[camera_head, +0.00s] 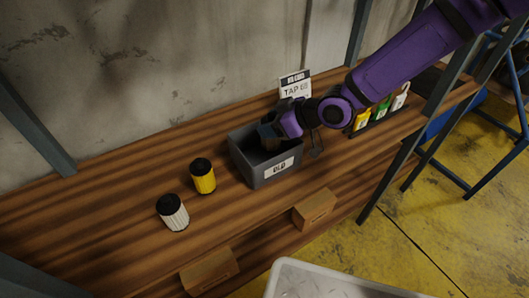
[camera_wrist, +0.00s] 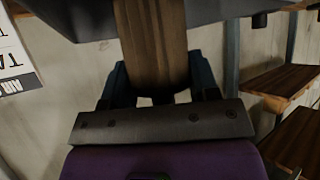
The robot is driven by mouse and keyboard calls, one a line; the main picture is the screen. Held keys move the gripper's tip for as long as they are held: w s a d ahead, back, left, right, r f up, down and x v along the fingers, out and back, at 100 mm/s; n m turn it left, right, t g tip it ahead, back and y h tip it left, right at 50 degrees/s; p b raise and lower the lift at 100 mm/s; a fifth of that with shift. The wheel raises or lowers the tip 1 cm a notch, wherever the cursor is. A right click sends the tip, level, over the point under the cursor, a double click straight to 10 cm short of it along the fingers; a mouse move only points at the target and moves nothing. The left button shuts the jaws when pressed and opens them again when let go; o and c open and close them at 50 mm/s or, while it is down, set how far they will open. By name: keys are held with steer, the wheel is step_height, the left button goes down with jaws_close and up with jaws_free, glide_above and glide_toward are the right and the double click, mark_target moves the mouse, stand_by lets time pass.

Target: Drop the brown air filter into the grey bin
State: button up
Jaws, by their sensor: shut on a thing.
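The grey bin (camera_head: 275,170), labelled "OLD", stands open on the wooden bench. My gripper (camera_head: 268,133) reaches from the right with its fingers at the bin's mouth, by the far right side. In the wrist view, my gripper (camera_wrist: 160,82) is shut on the brown air filter (camera_wrist: 152,40), with a finger on each side of it. The filter is hidden in the head view by the gripper and bin. Part of the grey bin (camera_wrist: 230,9) shows at the top of the wrist view. I cannot tell how deep the filter sits.
A yellow filter (camera_head: 203,177) and a white filter (camera_head: 173,212), both black-capped, stand left of the bin. A white sign (camera_head: 295,88) stands behind it. Several bottles (camera_head: 382,108) stand on the right. Cardboard boxes (camera_head: 314,209) sit along the front.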

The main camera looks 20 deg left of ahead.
steer(key=o, duration=1)
steer(key=shift+v, duration=5.4)
